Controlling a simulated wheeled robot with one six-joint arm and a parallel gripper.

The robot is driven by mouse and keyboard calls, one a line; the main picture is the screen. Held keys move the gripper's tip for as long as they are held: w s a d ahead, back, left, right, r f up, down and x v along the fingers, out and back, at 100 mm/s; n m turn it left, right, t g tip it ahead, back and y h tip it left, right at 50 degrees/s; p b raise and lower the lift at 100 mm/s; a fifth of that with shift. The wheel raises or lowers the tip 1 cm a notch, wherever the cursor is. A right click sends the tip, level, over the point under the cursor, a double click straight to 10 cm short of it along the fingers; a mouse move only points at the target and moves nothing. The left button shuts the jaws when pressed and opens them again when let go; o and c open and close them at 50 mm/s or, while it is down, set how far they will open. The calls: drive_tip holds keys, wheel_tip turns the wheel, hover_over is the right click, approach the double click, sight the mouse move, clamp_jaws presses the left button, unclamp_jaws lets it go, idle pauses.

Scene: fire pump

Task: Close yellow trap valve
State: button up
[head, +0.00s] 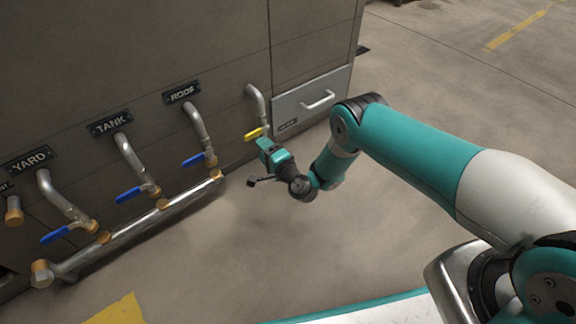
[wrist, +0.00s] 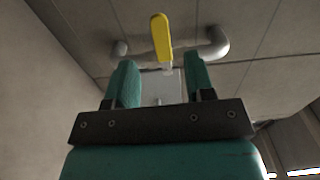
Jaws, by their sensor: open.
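The yellow trap valve handle (head: 256,134) sits on a silver pipe (head: 257,102) at the right end of the row, on the cabinet front. In the wrist view the yellow handle (wrist: 161,36) stands up in the picture, lined up with the gap between my fingers and beyond their tips. My gripper (head: 266,148) is just below and right of the handle in the head view. In the wrist view my gripper (wrist: 161,72) is open, with nothing between its teal fingers. I see no clear contact with the handle.
Blue valve handles (head: 193,160) stand to the left on pipes labelled YARD, TANK and ROOF. A silver manifold pipe (head: 135,225) runs low along the cabinet. A drawer with a handle (head: 318,101) is to the right. The floor in front is clear.

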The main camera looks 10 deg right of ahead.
drive_tip(key=p+v, duration=1.1)
drive_tip(key=p, duration=0.1)
drive_tip(key=shift+s, duration=0.2)
